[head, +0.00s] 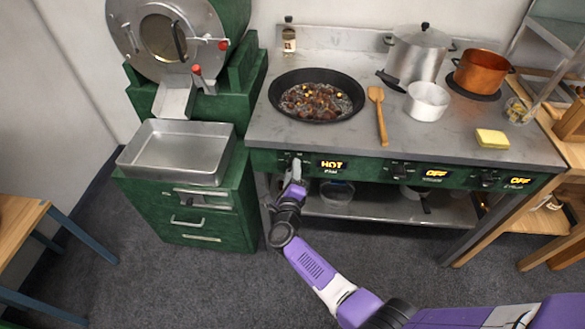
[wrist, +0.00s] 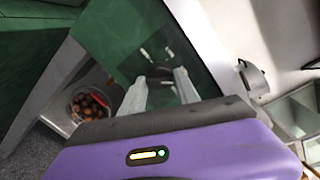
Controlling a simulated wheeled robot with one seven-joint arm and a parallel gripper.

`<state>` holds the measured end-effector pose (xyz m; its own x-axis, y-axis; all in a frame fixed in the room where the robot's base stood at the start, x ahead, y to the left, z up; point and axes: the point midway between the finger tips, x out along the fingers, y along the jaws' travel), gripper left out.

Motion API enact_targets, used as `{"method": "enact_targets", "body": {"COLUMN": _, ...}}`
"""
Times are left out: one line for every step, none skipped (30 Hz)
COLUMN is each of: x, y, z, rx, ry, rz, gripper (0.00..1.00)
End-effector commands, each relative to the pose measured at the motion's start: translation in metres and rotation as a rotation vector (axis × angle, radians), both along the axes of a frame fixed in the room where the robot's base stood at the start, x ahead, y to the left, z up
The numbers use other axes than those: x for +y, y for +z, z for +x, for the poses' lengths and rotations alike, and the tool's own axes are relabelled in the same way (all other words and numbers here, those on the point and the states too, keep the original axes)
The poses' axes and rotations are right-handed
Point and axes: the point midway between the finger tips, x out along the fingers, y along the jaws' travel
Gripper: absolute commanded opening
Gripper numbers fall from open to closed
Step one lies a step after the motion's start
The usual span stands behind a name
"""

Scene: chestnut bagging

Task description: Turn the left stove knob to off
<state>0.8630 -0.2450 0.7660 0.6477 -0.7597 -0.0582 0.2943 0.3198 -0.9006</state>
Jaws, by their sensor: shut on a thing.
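The left stove knob (wrist: 160,73) is on the green front panel of the stove, beside a lit display reading HOT (head: 333,164) above the label PAN. My gripper (head: 296,170) is at the knob and largely covers it in the head view. In the wrist view my gripper's two pale fingers (wrist: 160,82) are on either side of the dark knob, shut on it. The knob's exact pointer angle is hard to make out. A black pan (head: 316,95) of chestnuts sits on the left burner.
Two more knobs (head: 398,171) (head: 489,178) sit to the right, with displays reading OFF. A green cabinet with a metal tray (head: 178,151) is at left.

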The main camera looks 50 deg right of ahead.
Motion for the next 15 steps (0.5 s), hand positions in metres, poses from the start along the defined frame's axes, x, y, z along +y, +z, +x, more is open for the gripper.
{"method": "enact_targets", "body": {"x": -0.0014, "y": 0.0035, "z": -0.001, "rx": 0.035, "ry": -0.006, "rz": -0.028, "gripper": 0.0}}
{"method": "enact_targets", "body": {"x": -0.0011, "y": 0.0035, "z": -0.0008, "rx": 0.057, "ry": -0.005, "rz": -0.046, "gripper": 0.0}}
{"method": "enact_targets", "body": {"x": -0.0011, "y": 0.0035, "z": -0.0007, "rx": 0.088, "ry": -0.005, "rz": -0.069, "gripper": 0.0}}
{"method": "enact_targets", "body": {"x": -0.0012, "y": 0.0038, "z": -0.0006, "rx": 0.11, "ry": -0.005, "rz": -0.087, "gripper": 0.0}}
{"method": "enact_targets", "body": {"x": -0.0014, "y": 0.004, "z": -0.0006, "rx": 0.132, "ry": -0.005, "rz": -0.105, "gripper": 0.0}}
{"method": "enact_targets", "body": {"x": -0.0012, "y": 0.0037, "z": -0.0007, "rx": 0.163, "ry": -0.005, "rz": -0.128, "gripper": 0.0}}
{"method": "enact_targets", "body": {"x": -0.0011, "y": 0.0035, "z": -0.0008, "rx": 0.185, "ry": -0.006, "rz": -0.145, "gripper": 0.0}}
{"method": "enact_targets", "body": {"x": -0.0011, "y": 0.0037, "z": -0.0008, "rx": 0.207, "ry": -0.006, "rz": -0.162, "gripper": 0.0}}
{"method": "enact_targets", "body": {"x": -0.0011, "y": 0.0037, "z": -0.0007, "rx": 0.238, "ry": -0.005, "rz": -0.187, "gripper": 0.0}}
{"method": "enact_targets", "body": {"x": -0.001, "y": 0.0037, "z": -0.0006, "rx": 0.26, "ry": -0.006, "rz": -0.205, "gripper": 0.0}}
{"method": "enact_targets", "body": {"x": -0.0009, "y": 0.004, "z": -0.0003, "rx": 0.282, "ry": -0.005, "rz": -0.221, "gripper": 0.0}}
{"method": "enact_targets", "body": {"x": -0.001, "y": 0.0042, "z": 0.0, "rx": 0.311, "ry": -0.005, "rz": -0.245, "gripper": 0.0}}
{"method": "enact_targets", "body": {"x": -0.0009, "y": 0.004, "z": 0.0, "rx": 0.334, "ry": -0.006, "rz": -0.262, "gripper": 0.0}}
{"method": "enact_targets", "body": {"x": -0.0008, "y": 0.0038, "z": 0.0, "rx": 0.357, "ry": -0.005, "rz": -0.279, "gripper": 0.0}}
{"method": "enact_targets", "body": {"x": -0.0005, "y": 0.0041, "z": 0.0002, "rx": 0.387, "ry": -0.005, "rz": -0.303, "gripper": 0.0}}
